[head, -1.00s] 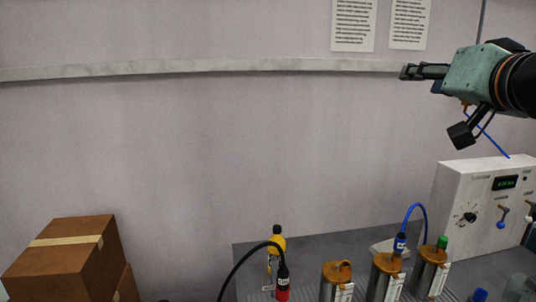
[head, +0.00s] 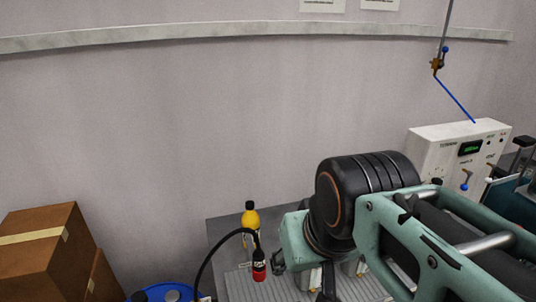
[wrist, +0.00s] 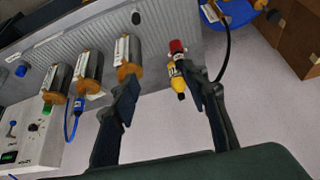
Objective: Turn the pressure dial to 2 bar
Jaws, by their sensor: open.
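The pressure dial (wrist: 47,109) shows small and dark on the white control box (head: 430,138), at the lower left of the wrist view. Its setting is too small to read there. In the head view my arm covers the part of the box where the dial sits. The box's lit green display (head: 470,148) is visible, but its figures are not readable. My gripper (wrist: 155,82) is open and empty, with its fingers apart, well away from the dial. In the head view it is low at the centre, left of the box, near the bench.
A blue-handled lever (head: 466,182) is on the box. Cardboard boxes (head: 40,240) are at left.

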